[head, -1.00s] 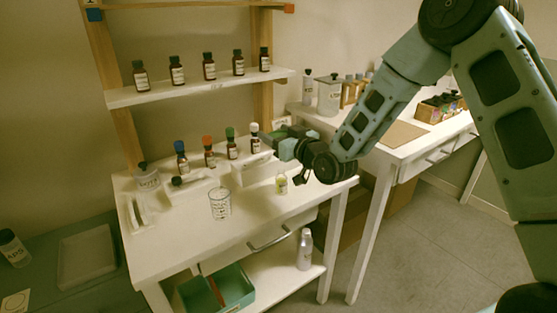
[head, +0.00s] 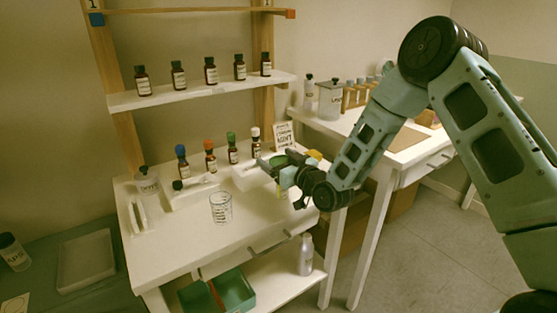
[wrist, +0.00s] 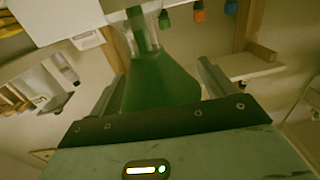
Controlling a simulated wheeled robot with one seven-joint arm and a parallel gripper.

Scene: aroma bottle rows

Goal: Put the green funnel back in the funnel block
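The green funnel (wrist: 160,85) is between my gripper's fingers in the wrist view, its wide end toward the palm. Its narrow end is inside a clear glass neck (wrist: 143,22). My gripper (head: 280,164) is over the right part of the white table in the head view. Its fingers stand on both sides of the funnel with a visible gap, so it looks open. The green of the funnel also shows at the gripper in the head view (head: 279,160). The small glass vessel is mostly hidden behind my gripper there. I cannot tell which white block is the funnel block.
A glass beaker (head: 221,208) stands at the table's middle. Bottles with blue (head: 182,161), orange (head: 210,157), green (head: 232,148) and white (head: 256,142) caps stand behind. A shelf (head: 200,88) of brown bottles is above. The table's front left is clear.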

